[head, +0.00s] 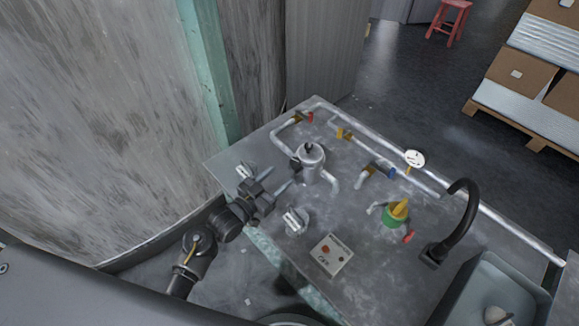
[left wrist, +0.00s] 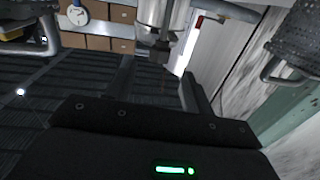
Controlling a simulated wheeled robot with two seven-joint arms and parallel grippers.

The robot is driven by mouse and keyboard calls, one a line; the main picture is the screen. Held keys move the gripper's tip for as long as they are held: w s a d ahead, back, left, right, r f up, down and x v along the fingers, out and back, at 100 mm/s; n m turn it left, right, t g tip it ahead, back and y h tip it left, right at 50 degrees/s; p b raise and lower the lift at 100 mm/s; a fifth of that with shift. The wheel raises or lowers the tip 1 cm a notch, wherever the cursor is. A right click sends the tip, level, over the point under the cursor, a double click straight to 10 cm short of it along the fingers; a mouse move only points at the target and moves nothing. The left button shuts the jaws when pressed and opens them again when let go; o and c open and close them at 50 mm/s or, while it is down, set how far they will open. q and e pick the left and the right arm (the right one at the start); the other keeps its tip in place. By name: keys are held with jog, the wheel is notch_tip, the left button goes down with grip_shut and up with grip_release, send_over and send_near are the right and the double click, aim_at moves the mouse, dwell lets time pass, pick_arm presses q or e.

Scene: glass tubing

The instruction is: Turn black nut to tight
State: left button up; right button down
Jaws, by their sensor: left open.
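A silver vessel (head: 312,172) with a knob on its lid stands on the grey bench top. A small dark fitting (head: 295,163), which looks like the black nut, sits at the vessel's left side. My left gripper (head: 281,178) is open and empty just left of the vessel, its fingers pointing toward the dark fitting and apart from it. In the left wrist view, a dark piece (left wrist: 160,52) shows under a bright metal cylinder (left wrist: 158,14), ahead of the gripper. I cannot tell how tight the nut is. My right gripper is not in view.
Metal pipes with coloured valves and a round gauge (head: 414,159) run along the bench's back. Silver fittings (head: 296,221) and a control box (head: 332,255) lie near the front edge.

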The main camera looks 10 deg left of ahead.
aim_at(291, 166)
pick_arm(q)
jog(key=shift+x, duration=2.95)
